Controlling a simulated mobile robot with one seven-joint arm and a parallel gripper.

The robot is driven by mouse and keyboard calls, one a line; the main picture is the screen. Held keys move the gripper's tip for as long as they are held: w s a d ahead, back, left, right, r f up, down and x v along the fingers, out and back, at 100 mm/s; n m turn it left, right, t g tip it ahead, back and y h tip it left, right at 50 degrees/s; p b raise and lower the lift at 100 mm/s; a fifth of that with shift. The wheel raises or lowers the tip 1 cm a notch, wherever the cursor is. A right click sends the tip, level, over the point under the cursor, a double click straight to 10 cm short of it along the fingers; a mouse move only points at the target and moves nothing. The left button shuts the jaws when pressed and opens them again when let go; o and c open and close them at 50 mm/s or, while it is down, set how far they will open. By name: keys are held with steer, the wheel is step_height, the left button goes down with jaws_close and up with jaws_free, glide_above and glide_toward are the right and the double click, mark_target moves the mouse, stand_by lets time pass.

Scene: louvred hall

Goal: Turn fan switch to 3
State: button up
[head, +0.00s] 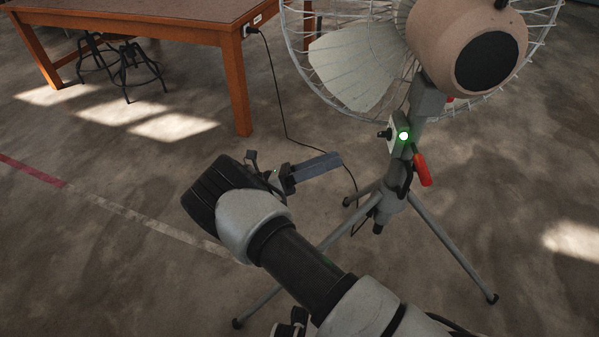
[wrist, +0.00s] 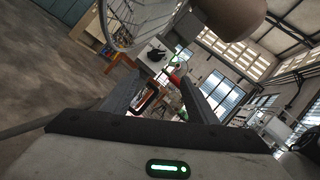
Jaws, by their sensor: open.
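The fan switch is a small box (head: 397,133) on the fan's stand, with a dark knob (head: 382,134) on its left side and a lit green light. In the wrist view the box shows as a pale plate (wrist: 147,49) with the black knob (wrist: 157,54) on it, beyond the fingertips. I cannot read any number or the knob's setting. My gripper (head: 294,164) is open and empty, left of the stand and apart from the switch. Its two fingers (wrist: 160,88) also show in the wrist view, with the knob ahead between and above them.
The large caged fan (head: 355,70) stands on a grey tripod (head: 450,245) with splayed legs. A red handle (head: 421,169) hangs just below the switch. A cord (head: 284,120) runs from a wooden table (head: 150,22) to the fan. Stools (head: 130,70) stand by the table.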

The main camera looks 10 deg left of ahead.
steer(key=v, duration=0.7)
steer(key=shift+s, duration=0.35)
steer(key=shift+a, duration=0.15)
stand_by(0.4)
steer(key=v, duration=0.7)
steer(key=shift+s+a, duration=0.15)
steer(key=shift+c, duration=0.3)
